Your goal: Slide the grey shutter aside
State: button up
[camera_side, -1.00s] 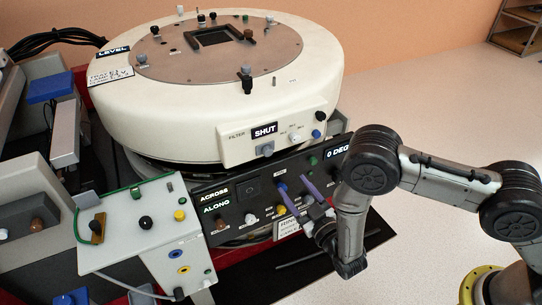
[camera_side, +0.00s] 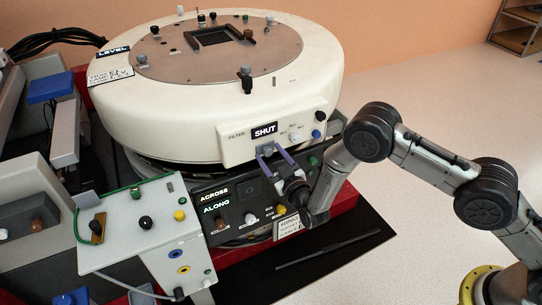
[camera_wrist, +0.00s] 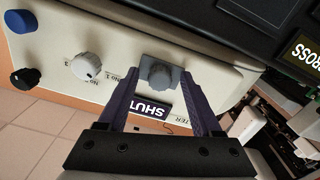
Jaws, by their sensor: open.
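The grey shutter (camera_side: 265,150) is a small grey slider with a round knob on the cream front panel, just below the black SHUT label (camera_side: 264,132). In the wrist view the shutter (camera_wrist: 159,75) lies between the fingertips, with the SHUT label (camera_wrist: 151,108) nearer the palm. My gripper (camera_side: 272,156) has two purple fingers and is at the shutter. In the wrist view my gripper (camera_wrist: 160,82) is open, one finger on each side of the knob. I cannot tell whether the fingers touch it.
On the same panel, a white knob (camera_side: 295,137), a black knob (camera_side: 316,134) and a blue knob (camera_side: 320,116) sit to the right. The black control panel (camera_side: 235,209) with several knobs lies just below. A pale switch box (camera_side: 150,222) stands at the lower left.

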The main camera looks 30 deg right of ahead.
jog(key=shift+c, duration=0.2)
grip_shut()
dwell(1.3)
